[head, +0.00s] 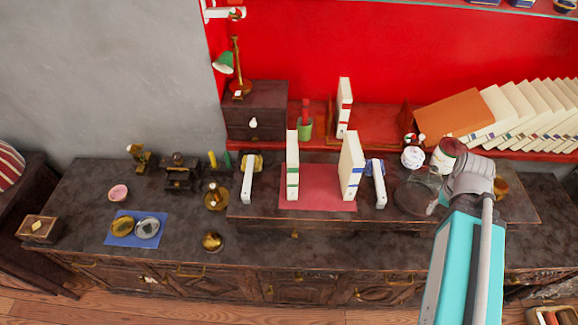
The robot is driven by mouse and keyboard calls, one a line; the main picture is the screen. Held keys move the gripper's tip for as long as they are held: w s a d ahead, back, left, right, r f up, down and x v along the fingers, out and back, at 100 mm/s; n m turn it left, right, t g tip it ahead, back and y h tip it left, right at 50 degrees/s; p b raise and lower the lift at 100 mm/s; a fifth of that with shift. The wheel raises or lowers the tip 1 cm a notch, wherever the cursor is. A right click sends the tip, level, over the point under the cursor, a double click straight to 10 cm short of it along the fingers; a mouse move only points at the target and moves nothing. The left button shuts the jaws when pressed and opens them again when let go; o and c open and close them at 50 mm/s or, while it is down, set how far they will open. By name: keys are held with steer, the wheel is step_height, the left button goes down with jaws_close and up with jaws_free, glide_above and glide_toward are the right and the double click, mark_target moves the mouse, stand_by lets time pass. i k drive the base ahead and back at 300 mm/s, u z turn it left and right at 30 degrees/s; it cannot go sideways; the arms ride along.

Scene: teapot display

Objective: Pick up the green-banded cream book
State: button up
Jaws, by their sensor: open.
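The green-banded cream book (292,160) stands upright on the left part of a red mat (318,196), its narrow spine facing me. Green bands cross the lower part of the spine. My arm comes in from the lower right, and its grey joint is well to the right of the book. I cannot make out my gripper's fingers. Nothing covers the front of the book.
A blue-banded cream book (351,166) stands on the mat's right side. White bookends (247,180) (376,183) flank the mat. A red-banded book (344,108) stands behind. Leaning books (525,115) fill the right shelf. A blue mat (118,236) lies left.

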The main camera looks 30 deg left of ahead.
mark_target(293, 160)
steer(key=u, duration=0.05)
steer(key=k, duration=1.6)
steer(key=u, duration=0.8)
steer(key=i, duration=1)
steer(key=z, duration=0.05)
